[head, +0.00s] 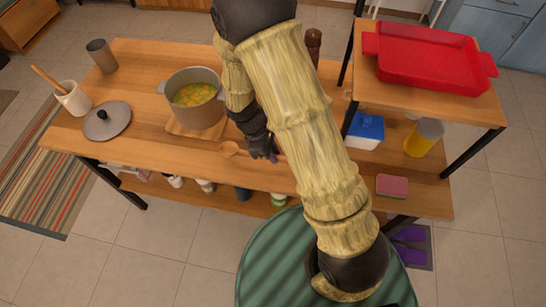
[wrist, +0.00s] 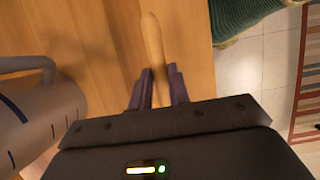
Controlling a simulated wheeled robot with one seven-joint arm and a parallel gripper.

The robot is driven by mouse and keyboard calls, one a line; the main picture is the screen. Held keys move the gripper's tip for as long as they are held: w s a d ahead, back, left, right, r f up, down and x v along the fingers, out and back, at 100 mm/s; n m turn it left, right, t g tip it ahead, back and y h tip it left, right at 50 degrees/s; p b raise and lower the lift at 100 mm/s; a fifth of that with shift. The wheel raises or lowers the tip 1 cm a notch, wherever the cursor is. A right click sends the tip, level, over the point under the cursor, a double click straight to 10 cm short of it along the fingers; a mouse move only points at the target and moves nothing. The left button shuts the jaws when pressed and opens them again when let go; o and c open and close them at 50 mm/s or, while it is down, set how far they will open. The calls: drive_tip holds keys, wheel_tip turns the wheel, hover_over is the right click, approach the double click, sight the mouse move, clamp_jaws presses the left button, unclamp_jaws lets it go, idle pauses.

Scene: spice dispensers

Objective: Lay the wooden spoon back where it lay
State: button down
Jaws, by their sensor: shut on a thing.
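The wooden spoon (head: 230,149) shows in the head view just in front of the pot, close to the table's front edge. Its bowl is at the left and its handle runs right to my gripper (head: 268,156). In the wrist view the spoon (wrist: 153,48) stands between the two dark fingers of my gripper (wrist: 158,88), which are shut on it. The wooden table (wrist: 100,60) is below it. I cannot tell whether the spoon touches the table. My arm hides part of the table to the right.
The pot of soup (head: 194,97) stands on a wooden board behind the spoon. A lid (head: 106,121), a crock (head: 72,98) and a grey cup (head: 101,56) are at the left. A sponge (head: 392,186), a blue box (head: 365,131) and a yellow canister (head: 424,138) are at the right.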

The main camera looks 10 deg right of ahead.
drive_tip(key=shift+f, duration=1.65)
drive_tip(key=c, duration=1.3)
unclamp_jaws()
drive_tip(key=shift+f, duration=0.1)
drive_tip(key=v, duration=1.2)
